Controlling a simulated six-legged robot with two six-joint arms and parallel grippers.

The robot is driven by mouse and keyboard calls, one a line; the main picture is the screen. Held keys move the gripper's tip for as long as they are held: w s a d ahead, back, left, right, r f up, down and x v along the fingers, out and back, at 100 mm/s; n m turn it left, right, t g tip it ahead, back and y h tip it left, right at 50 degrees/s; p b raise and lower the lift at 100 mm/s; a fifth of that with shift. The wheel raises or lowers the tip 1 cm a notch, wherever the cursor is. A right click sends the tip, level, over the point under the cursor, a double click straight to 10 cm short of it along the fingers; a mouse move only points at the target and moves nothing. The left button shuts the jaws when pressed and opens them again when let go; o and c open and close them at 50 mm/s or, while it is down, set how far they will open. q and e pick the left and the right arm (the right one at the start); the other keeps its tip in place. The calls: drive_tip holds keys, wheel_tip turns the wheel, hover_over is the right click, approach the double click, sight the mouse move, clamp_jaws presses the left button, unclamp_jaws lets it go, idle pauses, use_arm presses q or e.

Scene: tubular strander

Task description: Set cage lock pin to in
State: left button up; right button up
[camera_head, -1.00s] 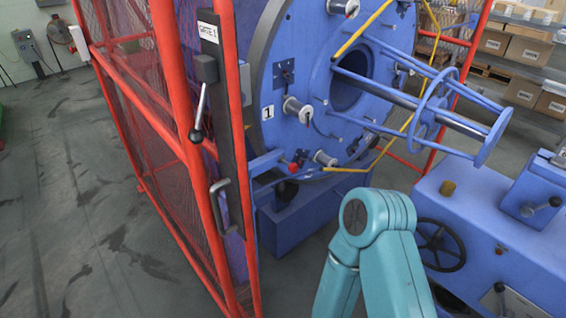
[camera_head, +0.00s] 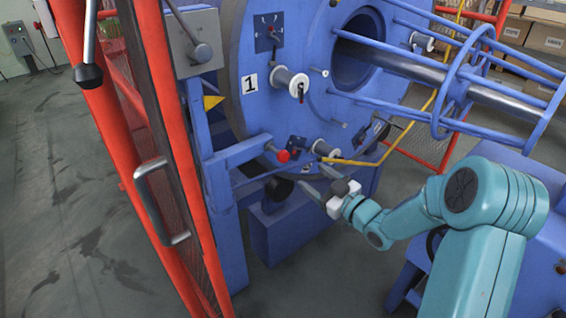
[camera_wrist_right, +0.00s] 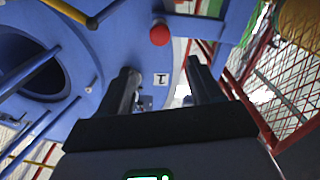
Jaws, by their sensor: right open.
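The cage lock pin appears to be the red-knobbed pin (camera_head: 283,155) on a blue bracket at the lower rim of the blue cage disc, left of a spool. Its red ball knob also shows in the right wrist view (camera_wrist_right: 159,34), near the top, beyond the fingertips. My right gripper (camera_head: 314,180) is open and empty, below and to the right of the knob and apart from it. Its two dark fingers show in the wrist view (camera_wrist_right: 162,78) with a gap between them. My left gripper is not in view.
The red mesh gate (camera_head: 150,130) with its grey handle (camera_head: 162,200) stands at left. A grey box with a lever (camera_head: 195,45) is beside it. Blue tubes (camera_head: 470,80) stick out at upper right. A yellow bar (camera_head: 375,160) runs near my right gripper.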

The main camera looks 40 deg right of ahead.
sight(286, 158)
drive_tip(key=w, duration=0.9)
drive_tip(key=w+a, duration=0.1)
drive_tip(key=w, duration=0.3)
drive_tip(key=shift+w, duration=0.15)
drive_tip(key=shift+f, duration=0.1)
drive_tip(key=shift+c, duration=0.4)
clamp_jaws()
